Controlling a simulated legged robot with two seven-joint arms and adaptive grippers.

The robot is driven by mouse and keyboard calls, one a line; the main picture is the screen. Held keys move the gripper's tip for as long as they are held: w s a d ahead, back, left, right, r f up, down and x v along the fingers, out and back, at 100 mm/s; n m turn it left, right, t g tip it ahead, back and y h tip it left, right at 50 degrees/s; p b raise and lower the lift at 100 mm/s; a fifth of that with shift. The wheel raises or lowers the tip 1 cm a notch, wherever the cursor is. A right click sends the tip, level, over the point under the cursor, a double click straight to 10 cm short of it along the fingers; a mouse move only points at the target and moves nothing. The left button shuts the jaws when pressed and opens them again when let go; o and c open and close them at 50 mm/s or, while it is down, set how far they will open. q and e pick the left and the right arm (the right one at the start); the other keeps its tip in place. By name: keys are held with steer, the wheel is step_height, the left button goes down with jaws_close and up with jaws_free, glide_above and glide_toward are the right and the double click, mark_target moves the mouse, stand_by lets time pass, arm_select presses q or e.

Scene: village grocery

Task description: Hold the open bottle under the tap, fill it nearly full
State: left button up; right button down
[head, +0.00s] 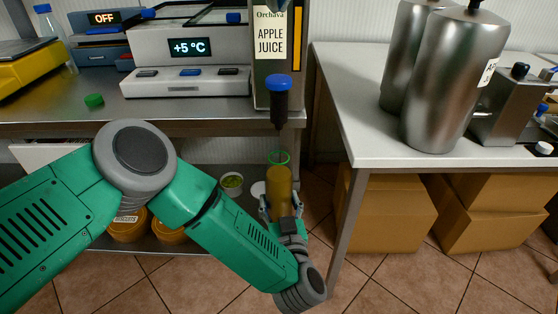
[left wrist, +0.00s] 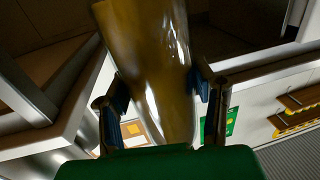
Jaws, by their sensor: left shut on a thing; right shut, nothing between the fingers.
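The open bottle (head: 279,184) stands roughly upright below the tap (head: 279,105), which has a blue top and a black spout. Amber juice fills the body up to near the neck. I see no clear stream. My left gripper (head: 282,207) is shut around the bottle's lower part; the bottle (left wrist: 150,65) also shows amber between the fingers in the left wrist view.
The apple juice dispenser (head: 261,78) carries the tap. Metal canisters (head: 452,80) stand on the white table (head: 375,150) at right. Cardboard boxes (head: 390,215) sit below.

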mark_target(279, 210)
arm_select(q)
steer(key=shift+s+r+p, duration=0.15)
steer(key=shift+s+p, duration=0.8)
steer(key=shift+s, duration=0.85)
steer(key=shift+s+p, duration=1)
steer(key=shift+p, duration=0.05)
steer(key=shift+s, duration=0.15)
